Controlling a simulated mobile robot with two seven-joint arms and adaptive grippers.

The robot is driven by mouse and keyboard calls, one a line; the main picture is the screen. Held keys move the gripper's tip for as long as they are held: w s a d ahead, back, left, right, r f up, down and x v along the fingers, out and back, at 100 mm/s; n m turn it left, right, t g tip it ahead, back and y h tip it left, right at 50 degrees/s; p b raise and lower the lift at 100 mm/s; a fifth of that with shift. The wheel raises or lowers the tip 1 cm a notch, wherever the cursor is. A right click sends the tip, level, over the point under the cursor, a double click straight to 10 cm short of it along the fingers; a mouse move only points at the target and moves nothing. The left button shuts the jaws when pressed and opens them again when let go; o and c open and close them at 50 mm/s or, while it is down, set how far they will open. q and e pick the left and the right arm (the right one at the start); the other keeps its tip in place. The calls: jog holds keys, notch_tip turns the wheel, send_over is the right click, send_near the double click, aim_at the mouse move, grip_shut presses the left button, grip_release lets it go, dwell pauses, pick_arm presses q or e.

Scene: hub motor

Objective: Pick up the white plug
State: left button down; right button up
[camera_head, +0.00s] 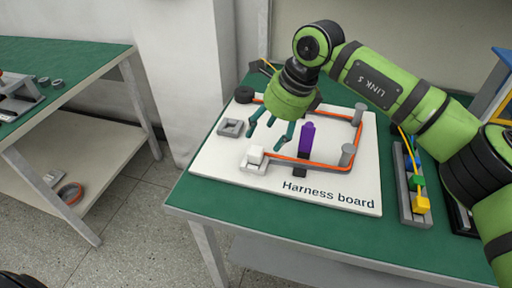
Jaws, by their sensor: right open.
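The white plug (255,154) sits on a light grey block (253,167) near the front left of the white harness board (228,165). My right gripper (268,138) reaches in from the right and points down over the left part of the board. Its teal fingers are spread open with nothing seen between them. The fingertips appear just behind and above the white plug, apart from it. The plug's top and front are in plain view. My left gripper is not in view.
An orange cable (320,164) runs around grey posts (347,154) on the board. A purple piece (307,138) stands right of the gripper. A grey square fixture (232,127) lies to the left. A bin of coloured connectors (404,195) stands on the green table (300,235) at right.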

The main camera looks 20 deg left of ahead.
aim_at(256, 150)
jog(key=shift+f, duration=0.5)
jog(key=p+x, duration=0.1)
jog(key=x, duration=0.4)
jog(key=shift+a+r, duration=0.15)
jog(key=shift+a+f+p, duration=0.2)
jog(key=shift+f+p, duration=0.1)
jog(key=shift+f, duration=0.25)
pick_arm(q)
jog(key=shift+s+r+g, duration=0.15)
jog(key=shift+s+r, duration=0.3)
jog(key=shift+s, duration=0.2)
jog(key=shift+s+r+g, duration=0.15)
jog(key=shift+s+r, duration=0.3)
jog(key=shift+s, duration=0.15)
pick_arm(e)
jog(key=shift+r, duration=0.1)
jog(key=c, duration=1)
